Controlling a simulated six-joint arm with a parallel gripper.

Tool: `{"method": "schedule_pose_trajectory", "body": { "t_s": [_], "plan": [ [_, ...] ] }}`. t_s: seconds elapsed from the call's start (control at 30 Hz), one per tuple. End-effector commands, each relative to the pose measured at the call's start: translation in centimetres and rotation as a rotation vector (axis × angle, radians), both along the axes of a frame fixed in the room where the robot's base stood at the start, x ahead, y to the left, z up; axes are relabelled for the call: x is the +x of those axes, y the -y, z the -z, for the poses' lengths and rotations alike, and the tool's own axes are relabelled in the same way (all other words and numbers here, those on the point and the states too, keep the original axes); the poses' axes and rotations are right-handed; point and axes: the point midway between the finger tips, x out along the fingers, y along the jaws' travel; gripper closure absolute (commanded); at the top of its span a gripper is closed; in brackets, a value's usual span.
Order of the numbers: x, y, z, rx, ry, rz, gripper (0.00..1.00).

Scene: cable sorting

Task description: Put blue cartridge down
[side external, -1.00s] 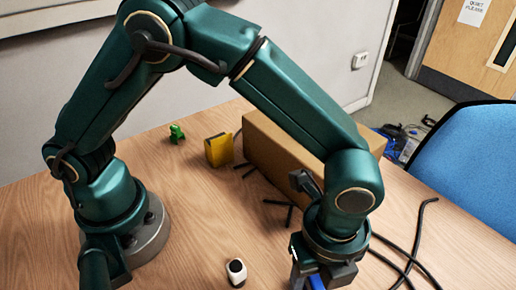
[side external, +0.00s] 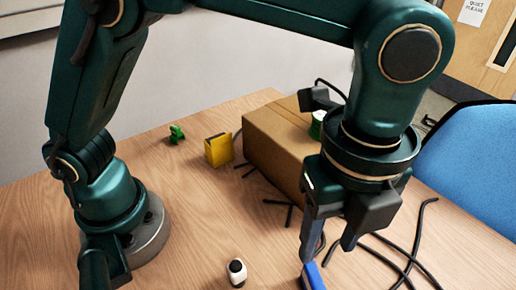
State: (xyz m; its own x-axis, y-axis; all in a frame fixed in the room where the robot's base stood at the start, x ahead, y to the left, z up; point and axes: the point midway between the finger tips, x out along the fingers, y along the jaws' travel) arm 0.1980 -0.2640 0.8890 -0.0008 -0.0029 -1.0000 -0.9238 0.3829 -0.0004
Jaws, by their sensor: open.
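The blue cartridge (side external: 313,276) rests near the bottom edge of the side external view, and its lower part is cut off by the frame. My gripper (side external: 327,246) is above it with its fingers pointing down. The fingers are spread open with nothing held between them. The left fingertip is just above the cartridge in the picture; I cannot tell whether they touch.
A cardboard box (side external: 268,146) stands behind my gripper, with a green round item (side external: 317,125) by it. A black cable (side external: 408,252) lies at right. A yellow object (side external: 219,150), a green piece (side external: 177,134) and a white-and-black item (side external: 237,272) are on the wooden table (side external: 200,235).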

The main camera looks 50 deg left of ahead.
Motion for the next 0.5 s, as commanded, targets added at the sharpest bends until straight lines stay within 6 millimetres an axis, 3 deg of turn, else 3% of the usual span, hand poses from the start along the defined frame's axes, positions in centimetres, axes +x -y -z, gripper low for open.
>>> {"method": "schedule_pose_trajectory", "body": {
  "t_s": [0.13,0.23,0.5],
  "plan": [
    [0.2,-0.6,-1.0,-0.007,0.008,-0.039,0.48],
    [0.9,-2.4,-2.1,-0.031,0.029,-0.164,0.48],
    [1.4,-11.3,-5.4,-0.16,0.135,-0.809,0.48]
  ]
}}
